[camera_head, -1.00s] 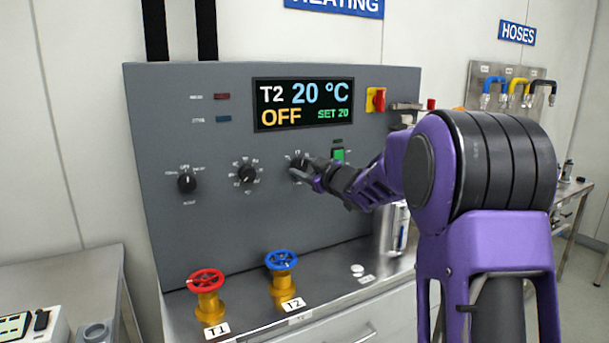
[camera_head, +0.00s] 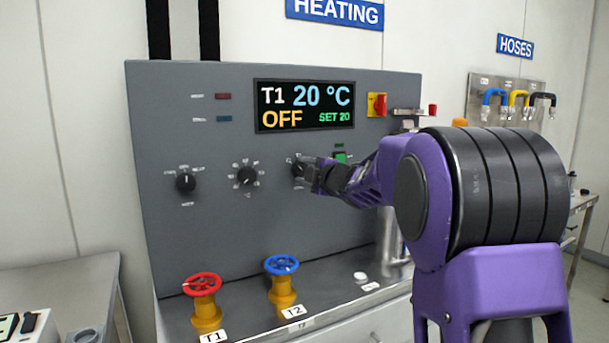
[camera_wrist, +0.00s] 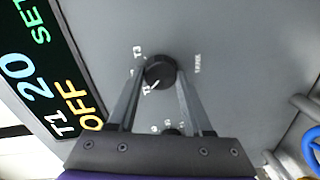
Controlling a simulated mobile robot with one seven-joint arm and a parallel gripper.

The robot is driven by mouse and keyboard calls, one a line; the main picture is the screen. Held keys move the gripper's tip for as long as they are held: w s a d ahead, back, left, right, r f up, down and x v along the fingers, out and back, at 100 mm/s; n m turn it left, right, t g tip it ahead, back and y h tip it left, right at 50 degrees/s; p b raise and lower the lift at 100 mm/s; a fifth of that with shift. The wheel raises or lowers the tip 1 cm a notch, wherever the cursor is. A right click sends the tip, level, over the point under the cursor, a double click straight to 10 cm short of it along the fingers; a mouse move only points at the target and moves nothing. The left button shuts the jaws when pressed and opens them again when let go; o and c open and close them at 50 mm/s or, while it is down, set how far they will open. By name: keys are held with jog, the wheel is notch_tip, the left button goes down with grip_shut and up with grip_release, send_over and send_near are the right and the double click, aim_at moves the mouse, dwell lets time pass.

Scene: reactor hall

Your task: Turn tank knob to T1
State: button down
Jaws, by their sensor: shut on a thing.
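The tank knob (camera_head: 299,170) is a black round knob on the grey panel, third from the left in its row. In the wrist view the knob (camera_wrist: 160,71) sits between the two fingers, and its white pointer line is at the T1 side, lower left. My gripper (camera_head: 309,172) is shut on the knob, and its fingertips (camera_wrist: 161,74) show on both sides of it. The display (camera_head: 305,106) reads T1, 20 °C, OFF, SET 20. In the head view my fingers partly hide the knob and its labels.
Two other black knobs (camera_head: 186,182) (camera_head: 247,176) are on the panel to the left. A green switch (camera_head: 341,157) is just right of my gripper, with a red-yellow switch (camera_head: 377,104) above. Red (camera_head: 202,285) and blue (camera_head: 282,265) valve wheels stand below on the counter.

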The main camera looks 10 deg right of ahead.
jog(key=shift+n, duration=0.6)
jog(key=shift+c, duration=1.6)
grip_release()
jog(key=shift+s, duration=0.1)
